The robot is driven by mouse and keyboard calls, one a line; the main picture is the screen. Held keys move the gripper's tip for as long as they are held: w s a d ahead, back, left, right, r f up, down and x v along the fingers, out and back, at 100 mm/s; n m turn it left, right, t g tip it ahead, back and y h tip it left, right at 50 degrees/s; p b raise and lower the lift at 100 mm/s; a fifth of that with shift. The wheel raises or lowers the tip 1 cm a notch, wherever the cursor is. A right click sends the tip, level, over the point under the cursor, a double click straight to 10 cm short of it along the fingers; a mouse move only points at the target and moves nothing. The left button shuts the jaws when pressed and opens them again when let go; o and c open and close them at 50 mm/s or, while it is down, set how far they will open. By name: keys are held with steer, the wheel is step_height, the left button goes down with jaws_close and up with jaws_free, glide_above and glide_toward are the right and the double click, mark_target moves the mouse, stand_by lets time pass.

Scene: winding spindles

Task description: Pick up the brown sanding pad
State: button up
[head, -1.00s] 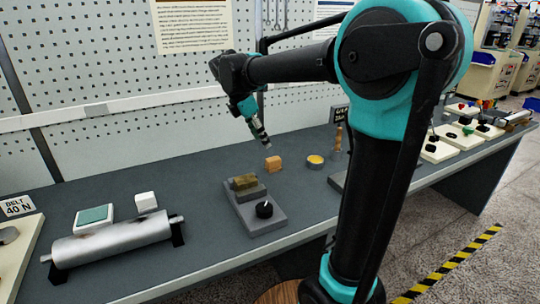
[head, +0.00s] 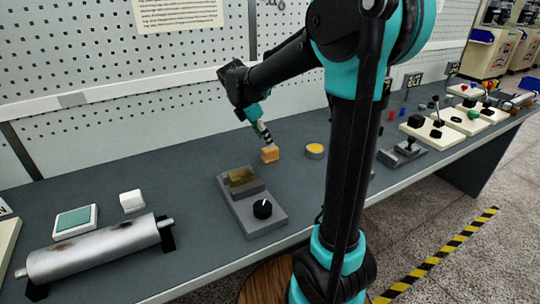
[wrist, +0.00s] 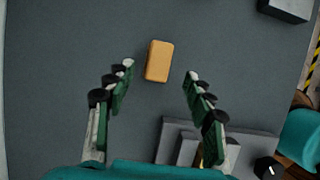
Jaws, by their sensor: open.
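The brown sanding pad (head: 270,154) is a small orange-brown block lying on the grey bench. In the wrist view the pad (wrist: 159,61) lies flat, between and just beyond the lines of my two fingers. My gripper (head: 266,139) is close above it in the head view. In the wrist view my gripper (wrist: 158,75) is open, with its fingers spread on either side and nothing between them. The fingers look apart from the pad.
A grey fixture with a black knob (head: 262,209) and brassy block stands just in front. A yellow-topped round tin (head: 315,151) is right of the pad. A metal roller (head: 95,249), white block (head: 132,201) and green-topped pad (head: 75,221) are at left. A pegboard wall stands behind.

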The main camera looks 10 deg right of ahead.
mark_target(270, 150)
steer(key=shift+x, duration=3.6)
steer(key=shift+a, duration=0.15)
jaws_close()
step_height(270, 150, up, 20)
